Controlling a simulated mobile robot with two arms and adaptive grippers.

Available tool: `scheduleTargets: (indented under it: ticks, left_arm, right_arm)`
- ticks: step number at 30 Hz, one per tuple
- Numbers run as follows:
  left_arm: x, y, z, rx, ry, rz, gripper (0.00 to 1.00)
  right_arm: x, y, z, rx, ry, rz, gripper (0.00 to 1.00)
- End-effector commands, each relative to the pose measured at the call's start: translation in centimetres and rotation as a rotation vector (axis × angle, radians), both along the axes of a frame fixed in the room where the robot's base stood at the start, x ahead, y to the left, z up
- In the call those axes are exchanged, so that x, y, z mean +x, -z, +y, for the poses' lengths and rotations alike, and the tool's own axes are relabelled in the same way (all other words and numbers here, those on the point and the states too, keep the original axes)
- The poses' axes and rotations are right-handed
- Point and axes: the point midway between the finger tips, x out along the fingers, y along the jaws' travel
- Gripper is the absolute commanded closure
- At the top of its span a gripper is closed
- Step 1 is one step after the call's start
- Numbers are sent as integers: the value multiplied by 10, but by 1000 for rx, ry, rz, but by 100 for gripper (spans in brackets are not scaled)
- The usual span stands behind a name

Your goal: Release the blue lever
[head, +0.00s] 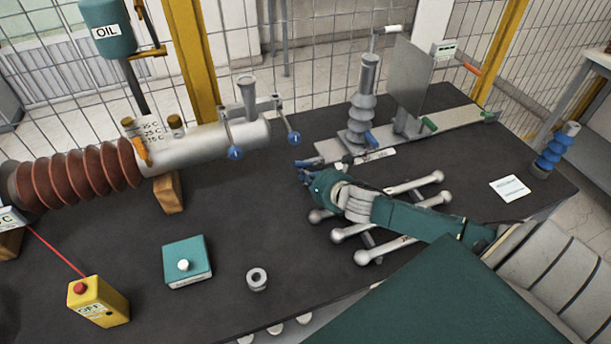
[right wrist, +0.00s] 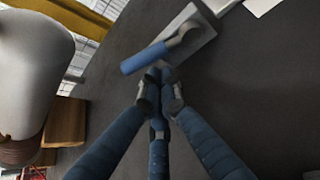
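A blue lever handle (right wrist: 146,57) shows in the right wrist view, joined by a grey arm to the end of a light metal plate (right wrist: 200,40). In the head view a blue handle (head: 302,163) sticks out left at the plate's near end, just beyond my right gripper (head: 305,176). In the right wrist view my right gripper (right wrist: 159,88) has its blue fingers drawn together, with tips just short of the handle. Nothing shows held between them. Whether a tip touches the handle is unclear. My left gripper is not in view.
A grey tube (head: 205,147) with blue-knobbed arms lies left on a wooden support (head: 168,193). An upright ribbed bushing (head: 360,115) stands on the plate, with another blue handle (head: 370,139) at its base. Metal rods (head: 385,232) lie under my right arm. The front left table has free room.

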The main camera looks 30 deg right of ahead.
Motion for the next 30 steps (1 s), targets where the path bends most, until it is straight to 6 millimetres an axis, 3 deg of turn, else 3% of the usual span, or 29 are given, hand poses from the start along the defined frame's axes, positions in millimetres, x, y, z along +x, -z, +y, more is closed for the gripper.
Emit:
scheduleTargets:
  ticks: [20,30]
  left_arm:
    - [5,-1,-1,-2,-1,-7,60]
    - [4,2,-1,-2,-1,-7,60]
  right_arm:
    - [0,-7,-2,2,0,-1,100]
    - [-1,-12,-4,202,3,-48,100]
